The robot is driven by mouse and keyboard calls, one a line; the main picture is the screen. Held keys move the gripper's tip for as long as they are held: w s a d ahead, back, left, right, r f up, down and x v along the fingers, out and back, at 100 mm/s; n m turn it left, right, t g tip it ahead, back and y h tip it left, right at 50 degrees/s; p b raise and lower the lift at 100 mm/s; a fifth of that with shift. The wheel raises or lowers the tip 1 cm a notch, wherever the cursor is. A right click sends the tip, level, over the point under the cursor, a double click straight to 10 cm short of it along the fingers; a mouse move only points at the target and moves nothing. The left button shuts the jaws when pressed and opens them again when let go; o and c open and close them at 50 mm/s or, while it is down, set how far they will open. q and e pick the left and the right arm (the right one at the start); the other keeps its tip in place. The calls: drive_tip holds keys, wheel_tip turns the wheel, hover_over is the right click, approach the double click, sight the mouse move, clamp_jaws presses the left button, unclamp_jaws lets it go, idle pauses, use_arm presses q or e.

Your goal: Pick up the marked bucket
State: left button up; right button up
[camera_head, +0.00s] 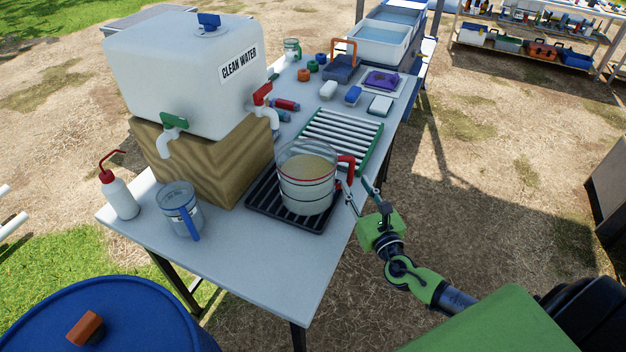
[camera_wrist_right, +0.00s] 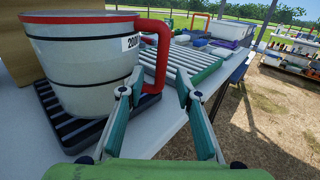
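The marked bucket (camera_head: 307,186) is a see-through measuring bucket with dark and red bands, a red handle and sandy-looking contents. It stands upright on a black ribbed tray (camera_head: 262,205). In the right wrist view the bucket (camera_wrist_right: 85,65) fills the left side, with a partly visible number label beside its red handle (camera_wrist_right: 164,50). My right gripper (camera_head: 358,190) is at the handle side of the bucket, by the table edge. In the wrist view its fingers (camera_wrist_right: 157,92) are apart, with the handle showing ahead of them; I cannot tell whether they touch it. My left gripper is not in view.
A blue-handled jug (camera_head: 179,213) and a red-capped wash bottle (camera_head: 119,195) stand left on the table (camera_head: 255,275). A clean-water tank (camera_head: 185,75) sits on a wooden block (camera_head: 215,165). A drying rack (camera_head: 345,135) is behind the bucket. The table's front is clear.

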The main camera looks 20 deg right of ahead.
sight(352, 177)
drive_tip(key=shift+w+d+f+p, duration=0.1)
drive_tip(key=shift+w+d+p, duration=0.05)
drive_tip(key=shift+w, duration=0.75)
drive_tip(key=shift+w+d+f+p, duration=0.1)
drive_tip(key=shift+w+d+p, duration=0.1)
drive_tip(key=shift+w, duration=0.7)
drive_tip(key=shift+w+d+f+p, duration=0.1)
drive_tip(key=shift+w+d+p, duration=0.05)
drive_tip(key=shift+w, duration=0.75)
drive_tip(key=shift+r, duration=0.1)
drive_tip(key=shift+c, duration=0.3)
clamp_jaws()
drive_tip(key=shift+r, duration=0.1)
